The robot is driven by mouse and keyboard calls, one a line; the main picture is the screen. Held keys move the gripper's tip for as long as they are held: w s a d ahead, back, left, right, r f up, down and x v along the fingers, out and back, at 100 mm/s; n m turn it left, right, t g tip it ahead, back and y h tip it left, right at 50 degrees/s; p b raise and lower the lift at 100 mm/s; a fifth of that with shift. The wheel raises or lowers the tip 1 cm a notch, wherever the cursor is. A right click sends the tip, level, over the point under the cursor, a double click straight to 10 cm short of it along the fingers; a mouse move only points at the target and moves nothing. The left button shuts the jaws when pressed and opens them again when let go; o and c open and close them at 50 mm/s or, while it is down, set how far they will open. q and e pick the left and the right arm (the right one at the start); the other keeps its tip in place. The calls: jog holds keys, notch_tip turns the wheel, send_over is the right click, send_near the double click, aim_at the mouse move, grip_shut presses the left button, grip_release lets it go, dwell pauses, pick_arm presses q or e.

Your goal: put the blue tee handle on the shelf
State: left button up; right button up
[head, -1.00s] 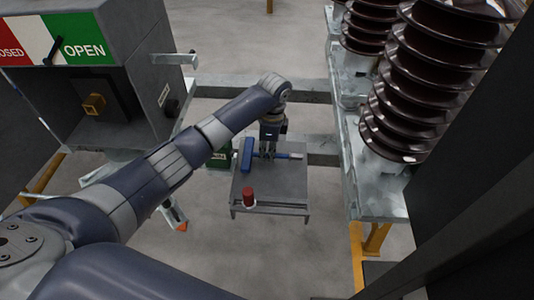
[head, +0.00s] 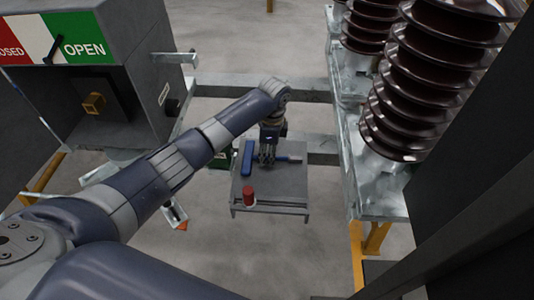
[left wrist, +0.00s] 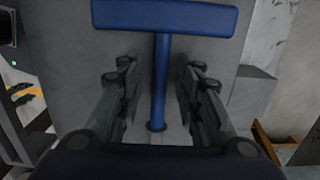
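In the left wrist view the blue stem (left wrist: 160,85) runs between the open fingers (left wrist: 159,100), with a visible gap on each side. The crossbar (left wrist: 165,17) lies beyond the fingertips. My right gripper is not in view.
A red cylinder (head: 249,196) stands at the shelf's front left. A grey cabinet (head: 128,110) with an OPEN sign is at the left. Brown ribbed insulators (head: 420,85) stand on a metal frame (head: 380,190) at the right. Floor in front of the shelf is clear.

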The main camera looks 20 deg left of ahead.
pick_arm(q)
notch_tip(320, 180, up, 12)
jog(key=shift+w+d+b, duration=0.25)
jog(key=shift+d+b, duration=0.1)
jog(key=shift+d, duration=0.05)
jog(key=shift+r, duration=0.1)
